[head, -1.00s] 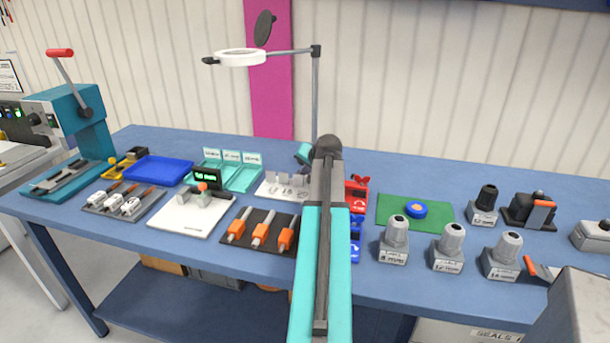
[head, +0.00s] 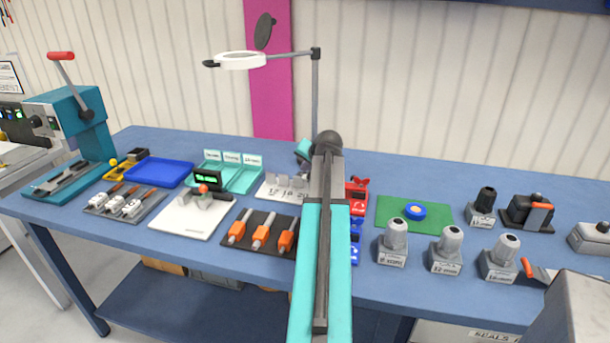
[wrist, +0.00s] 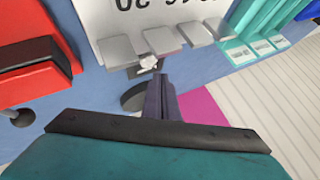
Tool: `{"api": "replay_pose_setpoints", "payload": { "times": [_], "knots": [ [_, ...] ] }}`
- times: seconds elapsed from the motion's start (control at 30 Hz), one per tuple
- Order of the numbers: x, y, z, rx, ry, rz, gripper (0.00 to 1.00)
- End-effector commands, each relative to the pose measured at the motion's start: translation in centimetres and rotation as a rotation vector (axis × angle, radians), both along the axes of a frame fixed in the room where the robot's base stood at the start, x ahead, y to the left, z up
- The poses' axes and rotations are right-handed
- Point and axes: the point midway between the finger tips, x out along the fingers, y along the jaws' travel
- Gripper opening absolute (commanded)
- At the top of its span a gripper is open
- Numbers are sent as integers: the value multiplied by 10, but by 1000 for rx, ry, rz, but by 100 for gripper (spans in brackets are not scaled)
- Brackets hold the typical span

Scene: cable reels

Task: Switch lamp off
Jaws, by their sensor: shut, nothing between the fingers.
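The magnifier lamp has a white ring head (head: 240,61) on a thin grey arm and post (head: 315,95) at the back of the bench. I cannot tell for sure whether the ring is lit. My gripper (wrist: 160,82) shows in the wrist view with its dark fingers shut and empty. Its tips are beside a small white knob (wrist: 148,61) and over a dark round base (wrist: 133,98). I cannot tell whether they touch the knob. In the head view my arm hides the lamp's base and the fingertips.
A white card stand with grey blocks (wrist: 120,52) is close to the fingers. A red device (wrist: 35,70) is on the left in the wrist view. Teal bins (head: 243,178), orange-handled tools (head: 261,234) and grey reducers (head: 447,249) stand around the blue bench.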

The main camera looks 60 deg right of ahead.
Motion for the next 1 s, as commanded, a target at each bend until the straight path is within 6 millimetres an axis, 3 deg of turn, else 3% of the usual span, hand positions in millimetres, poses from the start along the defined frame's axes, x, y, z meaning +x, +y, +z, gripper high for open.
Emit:
{"api": "replay_pose_setpoints", "payload": {
  "times": [0.6,1.0],
  "knots": [
    [0,0,43,-1,0,0,0],
    [0,0,47,-1,0,1,0]
  ]
}}
